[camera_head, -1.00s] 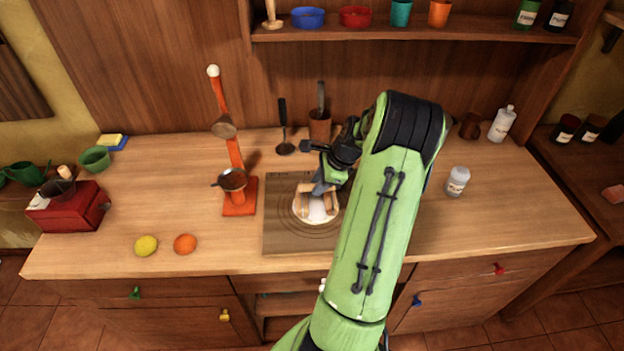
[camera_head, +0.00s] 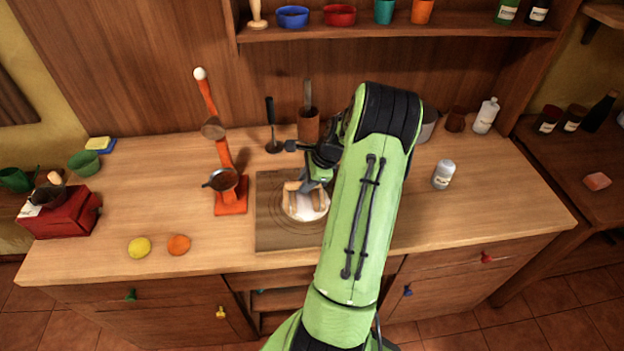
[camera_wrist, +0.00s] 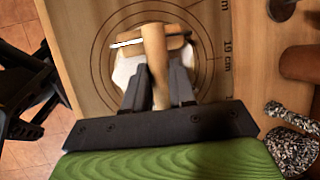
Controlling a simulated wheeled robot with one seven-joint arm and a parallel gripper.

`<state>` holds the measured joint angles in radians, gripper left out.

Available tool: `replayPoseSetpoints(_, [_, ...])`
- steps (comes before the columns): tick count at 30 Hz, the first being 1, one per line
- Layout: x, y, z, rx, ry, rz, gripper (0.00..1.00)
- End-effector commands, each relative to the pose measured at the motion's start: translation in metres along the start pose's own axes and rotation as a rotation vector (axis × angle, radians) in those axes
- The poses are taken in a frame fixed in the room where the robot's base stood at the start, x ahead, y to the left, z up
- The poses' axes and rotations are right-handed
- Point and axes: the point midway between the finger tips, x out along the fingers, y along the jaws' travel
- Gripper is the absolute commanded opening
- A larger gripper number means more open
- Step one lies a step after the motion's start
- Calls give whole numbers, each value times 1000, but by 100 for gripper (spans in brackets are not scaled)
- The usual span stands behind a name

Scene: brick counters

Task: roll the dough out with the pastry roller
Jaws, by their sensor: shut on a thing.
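The white dough (camera_head: 303,211) lies flat and roughly round on the brown pastry board (camera_head: 270,238); the dough also shows in the wrist view (camera_wrist: 122,72). The wooden pastry roller (camera_head: 291,196) sits over the dough. In the wrist view its handle (camera_wrist: 153,45) runs between my fingers and its roller (camera_wrist: 128,41) lies crosswise ahead. My gripper (camera_wrist: 160,88) is shut on the handle. In the head view my gripper (camera_head: 316,178) is above the board, partly hidden by my green arm, which also covers the board's right part.
An orange stand (camera_head: 231,200) with a small pan is left of the board. A lemon (camera_head: 139,247) and an orange (camera_head: 178,245) lie at the front left. A white-capped jar (camera_head: 443,175) stands to the right. A utensil cup (camera_head: 308,126) stands behind.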

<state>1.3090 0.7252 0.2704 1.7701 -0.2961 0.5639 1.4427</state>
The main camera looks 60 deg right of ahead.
Motion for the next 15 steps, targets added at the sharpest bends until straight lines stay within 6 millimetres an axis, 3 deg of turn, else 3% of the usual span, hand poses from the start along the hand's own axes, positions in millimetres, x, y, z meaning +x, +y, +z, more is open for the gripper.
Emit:
replayPoseSetpoints(7, [12, 1, 20, -1, -1, 2, 0])
replayPoseSetpoints(15, [3, 2, 2, 6, 2, 4, 0])
